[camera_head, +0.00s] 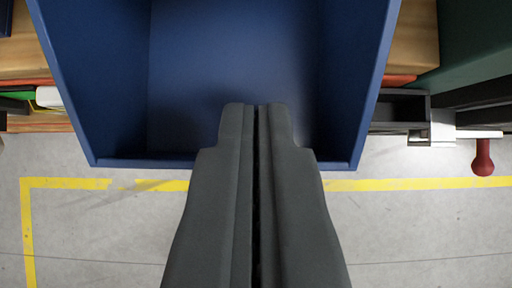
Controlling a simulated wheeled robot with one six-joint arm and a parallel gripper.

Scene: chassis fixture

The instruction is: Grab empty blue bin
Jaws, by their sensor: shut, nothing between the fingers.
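The blue bin (225,50) is a large open box and fills the upper middle of the view. I look down into it and see no contents in the visible part. Its near rim (130,163) runs across the picture, and its top edge is cut off by the frame. My gripper (258,108) is shut and empty. Its dark fingers overlap the bin's near wall in the picture, with the tips seen over the bin's interior. I cannot tell whether they touch the bin.
A wooden surface (412,38) lies beneath and beside the bin. Black parts and a clamp-like tool with a red handle (483,158) are at the right, near a green panel (475,40). Coloured items sit at the left. Grey floor with yellow lines (420,184) is open below.

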